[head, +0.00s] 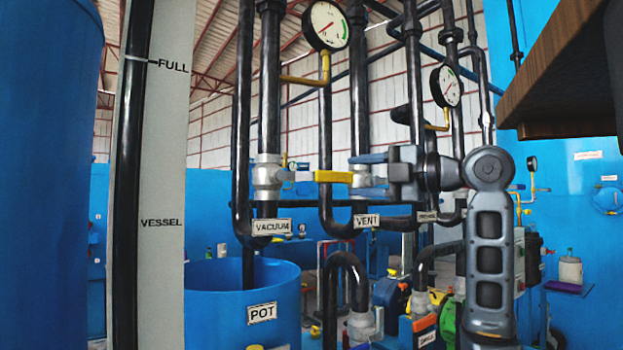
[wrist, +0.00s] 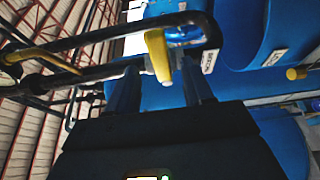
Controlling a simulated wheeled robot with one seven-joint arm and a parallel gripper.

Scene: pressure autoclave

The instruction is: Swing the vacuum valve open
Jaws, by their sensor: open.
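The vacuum valve (head: 267,176) is a silver body on a black vertical pipe, above a white VACUUM label (head: 272,227). Its yellow handle (head: 331,176) points right, roughly level, across the pipe in the head view. My gripper (head: 353,175) comes from the right, its two fingers open above and below the handle's free end. In the wrist view the yellow handle (wrist: 156,50) reaches down between the tips of my open fingers (wrist: 160,72). I cannot tell whether either finger touches it. My gripper partly hides the VENT pipe's valve.
The VENT label (head: 367,221) and its black pipe stand close behind my gripper. Gauges (head: 327,25) and yellow tubing are above. The blue POT (head: 225,300) is below left. A brown slab (head: 570,65) juts in at the upper right.

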